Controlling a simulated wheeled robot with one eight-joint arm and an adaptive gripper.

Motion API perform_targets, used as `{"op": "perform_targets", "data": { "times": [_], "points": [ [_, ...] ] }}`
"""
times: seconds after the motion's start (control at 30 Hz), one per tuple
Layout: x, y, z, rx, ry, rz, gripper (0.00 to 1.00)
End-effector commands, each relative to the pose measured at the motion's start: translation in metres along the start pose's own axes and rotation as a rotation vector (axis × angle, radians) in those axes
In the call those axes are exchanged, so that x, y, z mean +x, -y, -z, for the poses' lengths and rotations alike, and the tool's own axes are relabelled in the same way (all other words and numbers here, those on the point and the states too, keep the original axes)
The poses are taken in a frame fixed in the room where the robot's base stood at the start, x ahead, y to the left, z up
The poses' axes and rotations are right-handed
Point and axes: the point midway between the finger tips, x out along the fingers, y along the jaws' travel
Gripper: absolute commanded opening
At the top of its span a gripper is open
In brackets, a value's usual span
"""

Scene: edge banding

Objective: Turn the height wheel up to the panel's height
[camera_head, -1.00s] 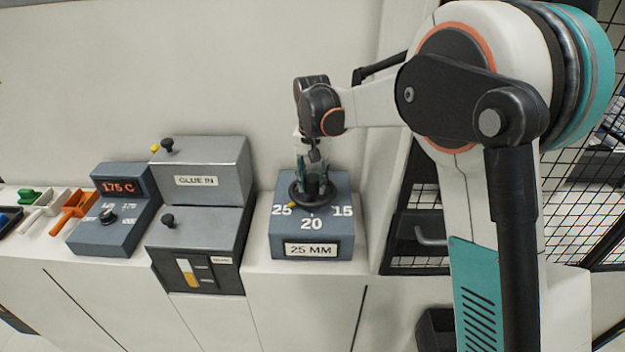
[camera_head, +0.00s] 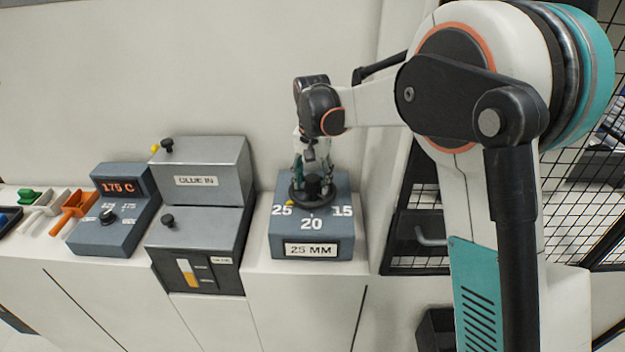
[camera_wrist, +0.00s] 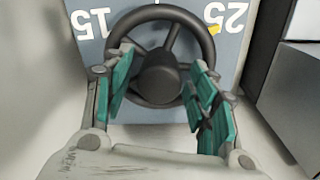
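The height wheel (camera_head: 312,188) is a dark spoked handwheel with a round hub. It sits on a blue-grey box (camera_head: 338,237) marked 25, 20 and 15. A yellow pointer (camera_head: 289,204) on its rim is beside the 25 mark, and it shows near 25 in the wrist view (camera_wrist: 214,29). A plate (camera_head: 311,250) on the box front reads "25 MM". No panel is identifiable.
A dark mesh guard (camera_head: 420,197) is close on the right.

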Motion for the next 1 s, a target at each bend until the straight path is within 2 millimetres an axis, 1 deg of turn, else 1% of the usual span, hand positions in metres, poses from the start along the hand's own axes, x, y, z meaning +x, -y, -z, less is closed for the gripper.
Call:
{"op": "perform_targets", "data": {
  "times": [0.27, 0.37, 0.47, 0.8, 0.9, 1.0],
  "points": [
    [0.0, 0.0, -0.001, -0.001, 0.001, -0.001, 0.54],
    [-0.006, 0.0, -0.001, -0.001, 0.001, -0.001, 0.54],
    [-0.018, 0.0, -0.001, -0.001, 0.001, -0.001, 0.54],
    [-0.086, 0.0, 0.0, -0.001, 0.001, -0.001, 0.54],
    [-0.101, 0.0, 0.0, 0.0, 0.001, -0.001, 0.54],
    [-0.112, 0.0, 0.0, 0.0, 0.001, -0.001, 0.54]
  ]
}}
